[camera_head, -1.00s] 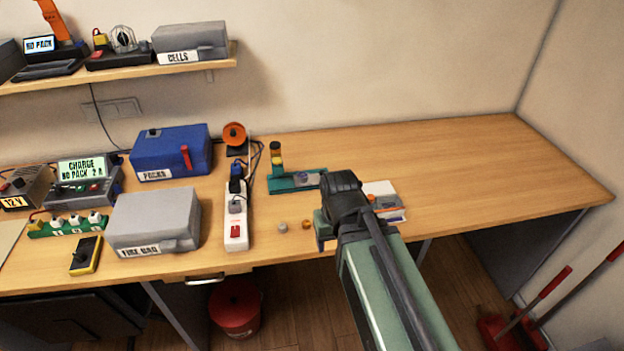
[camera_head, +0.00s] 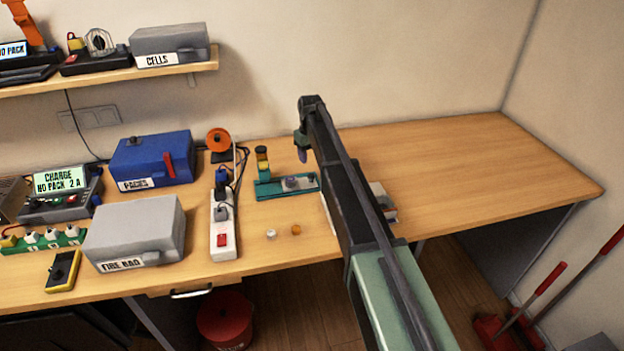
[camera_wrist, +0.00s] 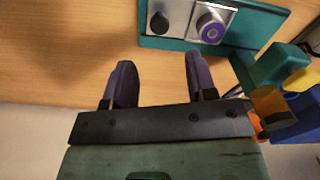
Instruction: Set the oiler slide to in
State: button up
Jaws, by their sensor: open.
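The teal device (camera_head: 268,190) stands toward the back of the bench, left of my arm. It has a flat base with a grey plate and an upright post with a yellow band at its left end. In the wrist view the silver plate (camera_wrist: 182,14) carries a black knob (camera_wrist: 159,22) and a round knob with a purple ring (camera_wrist: 212,30). I cannot tell which part is the slide or its setting. My gripper (camera_wrist: 160,75) is open and empty, its purple fingers apart from the device. In the head view my gripper (camera_head: 302,154) hangs above and behind the device's right end.
A white power strip (camera_head: 223,238) with plugs and cables stands left of the device. Two small round pieces, one pale (camera_head: 271,234) and one orange (camera_head: 296,230), lie in front. A white box (camera_head: 384,200) is partly hidden behind my arm. The bench's right side is clear.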

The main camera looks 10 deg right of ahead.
aim_at(311, 174)
notch_tip(311, 174, down, 9)
jog(key=b, duration=0.7)
jog(key=shift+r, duration=0.1)
grip_shut()
